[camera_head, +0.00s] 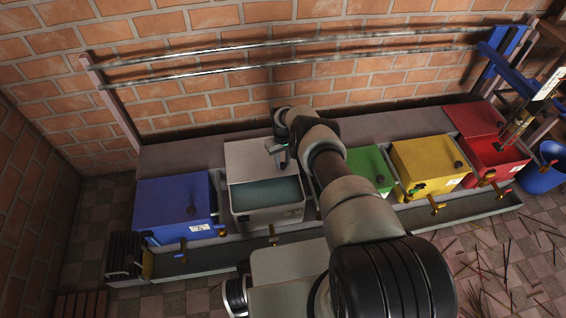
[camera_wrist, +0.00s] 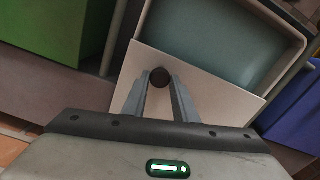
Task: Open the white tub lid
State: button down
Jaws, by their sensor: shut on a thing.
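The white tub (camera_head: 268,217) stands between the blue and green tubs, with its pale grey-green inside (camera_head: 265,191) exposed toward the front. Its white lid (camera_head: 243,160) sits at the back of the opening, away from the front rim. My gripper (camera_head: 282,155) is over the lid's right part in the head view, partly hidden by my arm. In the wrist view, my gripper (camera_wrist: 159,88) is shut on the dark round lid knob (camera_wrist: 160,77). The white lid (camera_wrist: 215,100) spreads around the fingers, and the open tub inside (camera_wrist: 215,40) shows beyond it.
A blue tub (camera_head: 172,208) stands left; green (camera_head: 369,166), yellow (camera_head: 427,165) and red (camera_head: 492,152) tubs stand right. Brass taps (camera_head: 273,236) stick out in front. Metal rails (camera_head: 290,55) run along the brick wall. A blue bucket (camera_head: 543,170) and scattered sticks are at right.

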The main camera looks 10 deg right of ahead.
jog(key=shift+s, duration=0.1)
jog(key=c, duration=1.4)
grip_release()
jog(key=shift+c, duration=0.2)
notch_tip(320, 180, up, 17)
jog(key=p, duration=0.6)
jog(key=shift+r+p, duration=0.2)
jog(key=shift+p, duration=0.1)
